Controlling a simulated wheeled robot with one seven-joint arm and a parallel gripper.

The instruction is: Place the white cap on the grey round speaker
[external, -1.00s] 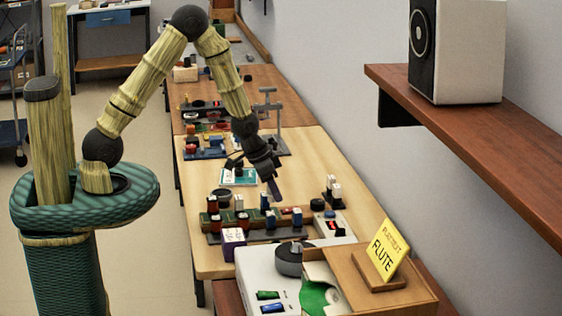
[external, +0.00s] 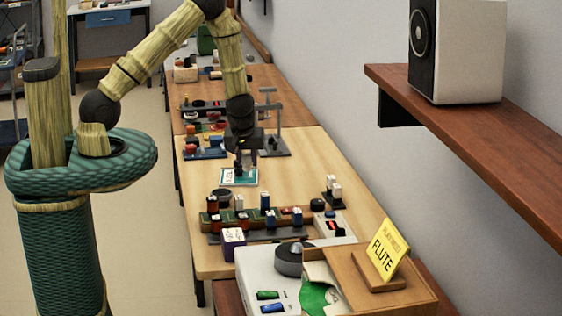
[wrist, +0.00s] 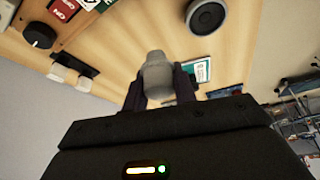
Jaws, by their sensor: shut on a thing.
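My gripper (wrist: 158,88) is shut on a pale grey-white piece (wrist: 155,70), which looks like the white cap. It has a narrower rounded end and points away from the wrist. In the external view my gripper (external: 245,156) hangs above the table near the teal-and-white card, and the held piece cannot be made out there. The grey round speaker (wrist: 207,15), with a dark round cone, lies on the table at the top of the wrist view, apart from the held piece. In the external view it seems to be the dark round thing (external: 222,195) nearer the camera.
The teal-and-white card (external: 239,177) lies below my gripper. A rack of small coloured blocks (external: 255,220) stands towards the camera. White-topped blocks (external: 334,187) and a black round knob (external: 317,205) are to the right. A grey stand (external: 270,125) rises behind.

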